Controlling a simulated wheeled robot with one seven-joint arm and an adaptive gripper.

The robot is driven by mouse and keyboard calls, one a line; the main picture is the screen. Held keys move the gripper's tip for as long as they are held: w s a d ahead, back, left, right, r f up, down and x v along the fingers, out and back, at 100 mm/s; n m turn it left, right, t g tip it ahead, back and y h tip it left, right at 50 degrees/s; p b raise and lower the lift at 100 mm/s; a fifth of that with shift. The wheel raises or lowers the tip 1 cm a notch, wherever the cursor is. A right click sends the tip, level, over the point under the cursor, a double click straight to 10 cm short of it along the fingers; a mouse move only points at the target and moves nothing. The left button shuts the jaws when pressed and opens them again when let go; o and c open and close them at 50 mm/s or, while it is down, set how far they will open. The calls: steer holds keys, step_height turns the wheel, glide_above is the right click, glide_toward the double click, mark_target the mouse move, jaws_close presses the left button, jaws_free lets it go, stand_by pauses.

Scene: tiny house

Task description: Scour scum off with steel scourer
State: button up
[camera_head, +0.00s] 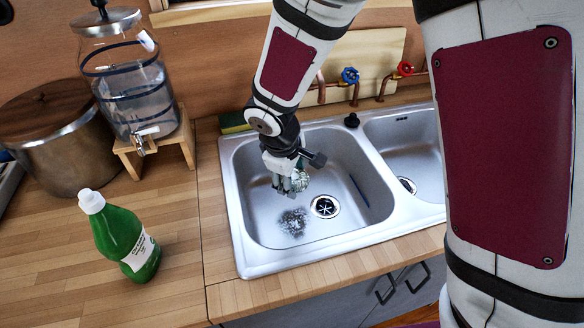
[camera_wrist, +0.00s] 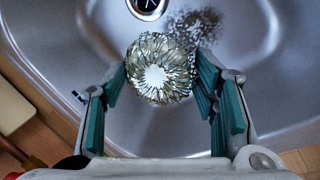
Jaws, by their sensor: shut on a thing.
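The steel scourer (camera_wrist: 160,70), a round ball of shiny metal curls, sits between the green-padded fingers of my gripper (camera_wrist: 160,85) in the wrist view. In the head view my gripper (camera_head: 289,183) is inside the left sink basin, and the scourer (camera_head: 299,181) shows at its fingers. My gripper is shut on the scourer. The scum (camera_head: 293,221) is a dark speckled patch on the basin floor, left of the drain (camera_head: 325,207). It also shows in the wrist view (camera_wrist: 196,25), beyond the scourer. The scourer appears to be above the floor, apart from the scum.
The steel sink (camera_head: 250,258) has a second basin (camera_head: 410,140) at right. A green bottle (camera_head: 126,238), a large pot (camera_head: 62,150) and a glass dispenser (camera_head: 130,85) stand on the wooden counter to the left. Copper taps (camera_head: 353,88) are behind the sink.

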steer(key=b, duration=1.3)
glide_toward(295, 219)
steer(key=shift+w+x, duration=0.2)
steer(key=shift+x, duration=1.05)
steer(key=shift+w+x, duration=0.2)
steer(key=shift+x, duration=1.1)
steer(key=shift+f+b, duration=0.4)
steer(key=shift+b, duration=0.05)
